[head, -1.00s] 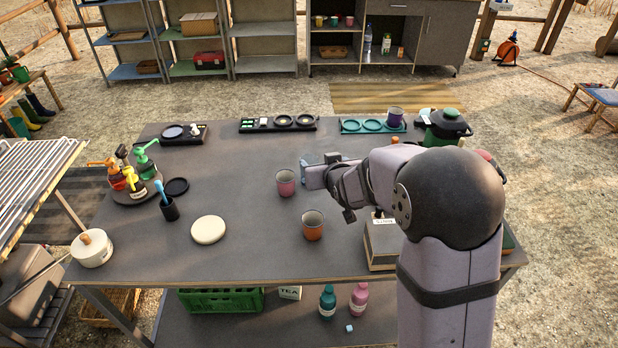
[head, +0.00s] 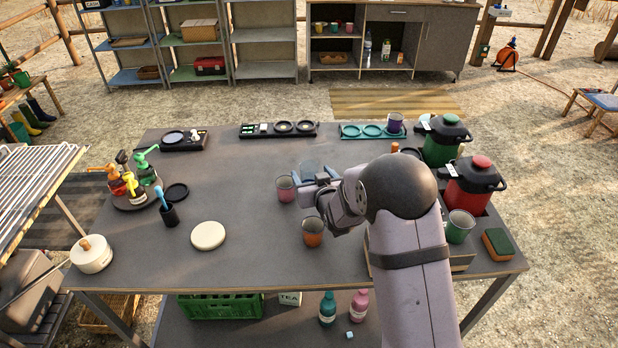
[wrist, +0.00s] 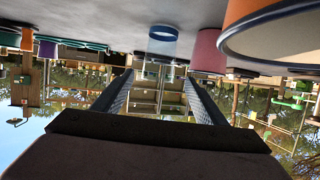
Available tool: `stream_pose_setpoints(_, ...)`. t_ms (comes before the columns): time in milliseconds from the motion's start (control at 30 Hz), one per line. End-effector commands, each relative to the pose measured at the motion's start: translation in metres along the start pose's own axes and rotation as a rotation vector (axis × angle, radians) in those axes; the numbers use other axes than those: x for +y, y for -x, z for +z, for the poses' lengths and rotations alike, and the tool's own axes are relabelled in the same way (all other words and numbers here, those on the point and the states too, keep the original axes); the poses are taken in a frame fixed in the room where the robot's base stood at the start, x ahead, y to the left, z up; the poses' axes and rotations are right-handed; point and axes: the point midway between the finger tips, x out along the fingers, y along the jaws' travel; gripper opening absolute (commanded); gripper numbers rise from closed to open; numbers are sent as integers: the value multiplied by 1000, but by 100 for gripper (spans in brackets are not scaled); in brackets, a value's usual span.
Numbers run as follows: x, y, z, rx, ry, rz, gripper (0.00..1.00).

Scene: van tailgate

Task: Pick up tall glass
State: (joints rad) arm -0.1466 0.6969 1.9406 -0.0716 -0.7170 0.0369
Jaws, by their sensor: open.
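The tall glass (head: 308,167) is clear with a bluish tint and stands on the grey table near its middle, partly behind my gripper (head: 313,178) in the head view. The fingers are apart with nothing held. I cannot tell exactly how far the fingertips are from the glass.
A pink cup (head: 286,190) stands close left of my gripper and an orange cup (head: 313,234) stands nearer the front. A red jug (head: 474,186), a green jug (head: 443,142) and a green cup (head: 459,227) are at right.

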Motion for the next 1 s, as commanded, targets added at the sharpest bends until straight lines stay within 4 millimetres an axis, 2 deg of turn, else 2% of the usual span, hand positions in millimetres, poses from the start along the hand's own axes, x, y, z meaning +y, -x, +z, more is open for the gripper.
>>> stream_pose_setpoints(233, 1, -8, -1, -1, 0, 0, 66)
stream_pose_setpoints(633, 3, -47, -1, 0, 0, 0, 66)
stream_pose_setpoints(1000, 3, -52, -1, 0, 0, 0, 66)
